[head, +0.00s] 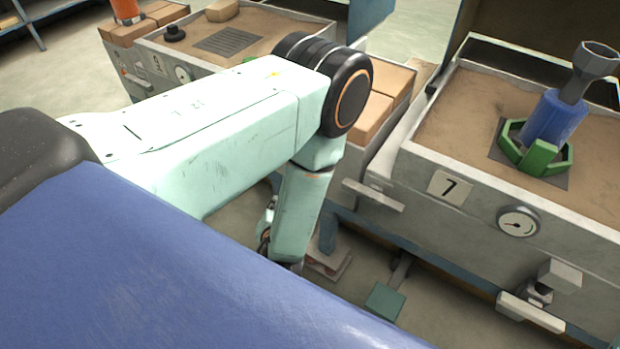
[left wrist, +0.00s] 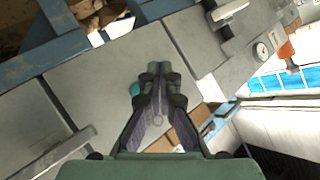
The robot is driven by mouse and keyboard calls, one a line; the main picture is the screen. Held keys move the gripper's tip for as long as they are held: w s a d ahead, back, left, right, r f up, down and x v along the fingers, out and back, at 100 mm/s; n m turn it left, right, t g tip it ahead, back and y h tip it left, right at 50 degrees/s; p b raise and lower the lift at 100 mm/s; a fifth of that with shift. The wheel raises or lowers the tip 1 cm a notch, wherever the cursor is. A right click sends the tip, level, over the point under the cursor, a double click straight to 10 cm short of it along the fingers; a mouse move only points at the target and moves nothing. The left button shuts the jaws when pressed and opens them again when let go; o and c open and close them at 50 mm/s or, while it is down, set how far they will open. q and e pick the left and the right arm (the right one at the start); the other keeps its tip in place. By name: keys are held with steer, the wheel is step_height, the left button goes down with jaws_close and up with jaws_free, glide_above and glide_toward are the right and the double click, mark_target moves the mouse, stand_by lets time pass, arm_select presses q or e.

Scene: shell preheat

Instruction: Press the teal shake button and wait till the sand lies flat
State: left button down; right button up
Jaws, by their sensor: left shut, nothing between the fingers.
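The teal button (left wrist: 135,89) shows in the left wrist view as a small round spot on a grey panel, just left of my closed fingers and partly covered by one. My left gripper (left wrist: 158,68) is shut and empty in front of that panel; I cannot tell whether it touches. In the head view it hangs low, mostly hidden behind my arm. Sand (head: 455,105) fills the bin marked 7 (head: 410,163), looking fairly level around a green ring (head: 537,158) with a blue cylinder (head: 552,119). More sand lies in the left bin (head: 208,66). My right gripper is out of view.
A round gauge (head: 518,222) and a grey bracket (head: 530,313) are on the right bin's front. Tan blocks (head: 377,112) stand between the bins. A green plate (head: 386,301) sits low near the floor. Blue frame beams (left wrist: 45,60) cross the wrist view's upper left.

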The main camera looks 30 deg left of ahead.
arm_select(q)
steer(key=w+t+y+b, duration=0.2)
steer(key=w+b, duration=0.3)
steer(key=w, duration=0.6)
steer(key=shift+d+y+b, duration=0.3)
steer(key=shift+y+b, duration=0.1)
steer(key=shift+y, duration=0.1)
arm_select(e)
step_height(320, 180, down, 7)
arm_select(q)
steer(key=shift+w, duration=0.25)
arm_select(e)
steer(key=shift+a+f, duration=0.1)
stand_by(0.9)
arm_select(q)
steer(key=shift+w, duration=0.3)
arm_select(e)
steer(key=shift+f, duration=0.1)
arm_select(q)
steer(key=shift+w+b, duration=0.3)
steer(key=shift+w, duration=0.1)
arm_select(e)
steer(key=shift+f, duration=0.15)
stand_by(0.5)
arm_select(q)
steer(key=shift+s+p, duration=0.45)
steer(key=shift+s, duration=0.4)
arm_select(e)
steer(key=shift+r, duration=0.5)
